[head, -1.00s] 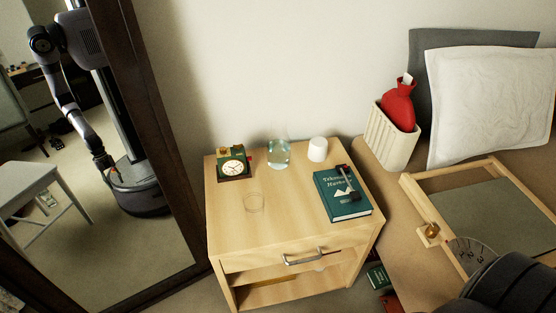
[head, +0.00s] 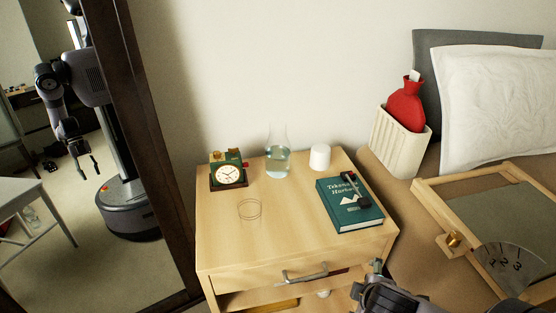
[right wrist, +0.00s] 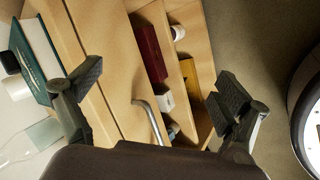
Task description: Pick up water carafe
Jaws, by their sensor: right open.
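The water carafe (head: 278,162) is clear glass with water in its lower part. It stands upright at the back of the wooden nightstand (head: 225,245), between the clock and a white cup. A clear glass shape at the left edge of the right wrist view (right wrist: 30,142) looks like the carafe. My right gripper (head: 374,274) is in front of the nightstand's right front corner, well away from the carafe. In the right wrist view its fingers (right wrist: 158,90) are wide apart with nothing between them. My left gripper is not directly in view.
An alarm clock (head: 228,174), a glass (head: 249,209), a white cup (head: 320,157) and a teal book (head: 348,205) stand on the nightstand. Its drawer handle (head: 304,274) sticks out in front. A mirror frame (head: 150,150) is left; the bed is right.

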